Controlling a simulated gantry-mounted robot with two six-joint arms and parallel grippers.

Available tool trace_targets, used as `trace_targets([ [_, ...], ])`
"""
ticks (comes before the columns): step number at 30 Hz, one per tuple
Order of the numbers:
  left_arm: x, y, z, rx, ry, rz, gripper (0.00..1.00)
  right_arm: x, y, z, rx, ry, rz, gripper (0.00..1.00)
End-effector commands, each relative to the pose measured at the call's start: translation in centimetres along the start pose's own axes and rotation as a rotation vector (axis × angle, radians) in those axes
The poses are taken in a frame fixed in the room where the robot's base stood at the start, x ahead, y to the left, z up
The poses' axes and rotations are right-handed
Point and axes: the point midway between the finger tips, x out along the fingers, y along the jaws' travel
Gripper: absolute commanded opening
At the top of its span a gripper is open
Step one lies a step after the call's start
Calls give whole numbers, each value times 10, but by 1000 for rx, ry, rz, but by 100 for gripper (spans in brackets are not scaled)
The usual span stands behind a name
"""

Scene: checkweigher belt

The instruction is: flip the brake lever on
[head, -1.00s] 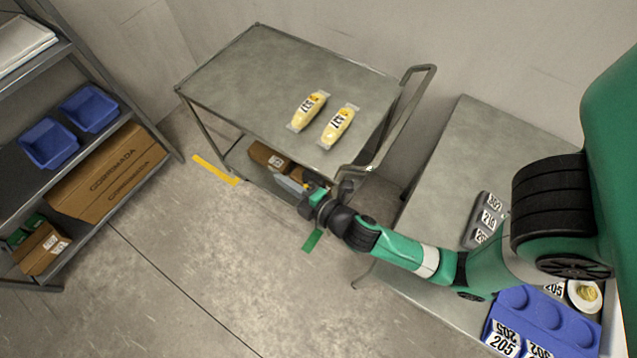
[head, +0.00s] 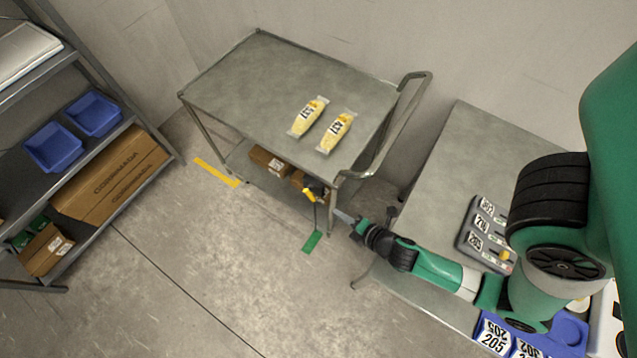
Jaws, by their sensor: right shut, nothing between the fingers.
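The metal cart (head: 270,85) stands against the back wall. At its near right corner, low under the top, is a small yellow and black part (head: 315,190) that looks like the brake lever; its exact setting is too small to tell. My right gripper (head: 342,214) is shut and empty, just right of and below that part in the picture, with a small gap between them. My left gripper is not in view.
Two yellow packs (head: 322,125) lie on the cart top. Brown boxes (head: 270,162) sit on its lower shelf. A green strip (head: 312,241) and yellow tape (head: 215,171) mark the floor. A metal table (head: 455,165) stands right, a shelf rack (head: 110,125) left. The floor between is open.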

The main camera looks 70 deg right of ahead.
Motion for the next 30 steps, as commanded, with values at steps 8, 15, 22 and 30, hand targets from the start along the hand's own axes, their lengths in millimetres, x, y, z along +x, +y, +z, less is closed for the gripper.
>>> trace_targets([
  [8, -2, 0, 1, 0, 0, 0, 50, 63, 0, 0, 2, -2, 2, 0],
  [15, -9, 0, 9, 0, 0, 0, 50, 104, -1, 0, 1, -1, 2, 0],
  [22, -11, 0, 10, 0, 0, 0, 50, 115, 1, 0, 0, 1, 1, 0],
  [30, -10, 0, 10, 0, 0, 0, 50, 114, 1, 0, 0, 1, 0, 0],
])
